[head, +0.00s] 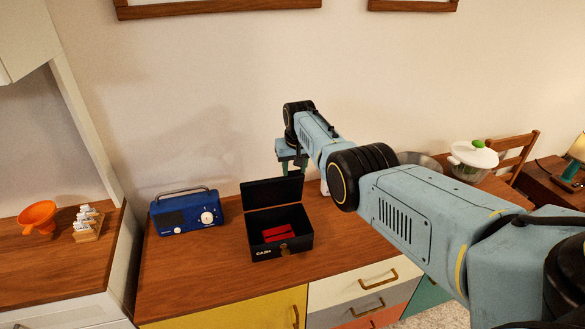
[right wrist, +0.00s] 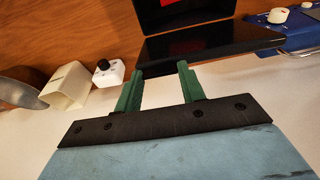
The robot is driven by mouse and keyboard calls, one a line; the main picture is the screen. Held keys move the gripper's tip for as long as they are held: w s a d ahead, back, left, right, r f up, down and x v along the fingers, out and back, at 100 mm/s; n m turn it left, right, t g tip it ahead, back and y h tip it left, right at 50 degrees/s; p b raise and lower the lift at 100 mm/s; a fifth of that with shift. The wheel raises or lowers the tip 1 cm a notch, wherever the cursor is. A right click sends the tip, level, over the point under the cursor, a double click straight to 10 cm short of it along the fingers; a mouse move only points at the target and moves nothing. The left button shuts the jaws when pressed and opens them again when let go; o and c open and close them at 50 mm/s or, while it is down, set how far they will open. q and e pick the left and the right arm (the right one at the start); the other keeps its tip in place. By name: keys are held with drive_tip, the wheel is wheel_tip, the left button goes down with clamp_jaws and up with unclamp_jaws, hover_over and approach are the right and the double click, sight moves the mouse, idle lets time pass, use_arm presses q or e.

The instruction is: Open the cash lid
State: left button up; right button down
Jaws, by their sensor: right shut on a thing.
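The black cash box (head: 263,254), marked CASH on its front, sits on the wooden counter with red contents (head: 279,232) inside. Its black lid (head: 272,192) stands raised at the back, so the box is open. In the right wrist view the lid (right wrist: 215,47) shows as a dark slab by the fingertips. My right gripper (head: 291,168) is behind the lid's upper right corner, partly hidden by my arm in the head view. Its green fingers (right wrist: 160,78) are shut on the lid's edge; the exact contact is hard to see. My left gripper is out of view.
A blue radio (head: 187,212) stands just left of the box. An orange funnel (head: 38,216) and a small rack (head: 87,225) are on the far-left counter. A white-lidded bowl (head: 473,157) stands at the right. The counter front is clear.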

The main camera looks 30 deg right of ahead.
drive_tip(key=shift+r, duration=0.1)
idle(0.8)
drive_tip(key=c, duration=0.8)
unclamp_jaws()
drive_tip(key=shift+c, duration=0.2)
drive_tip(key=p+v, duration=0.2)
drive_tip(key=v, duration=1.1)
drive_tip(key=shift+r, duration=0.15)
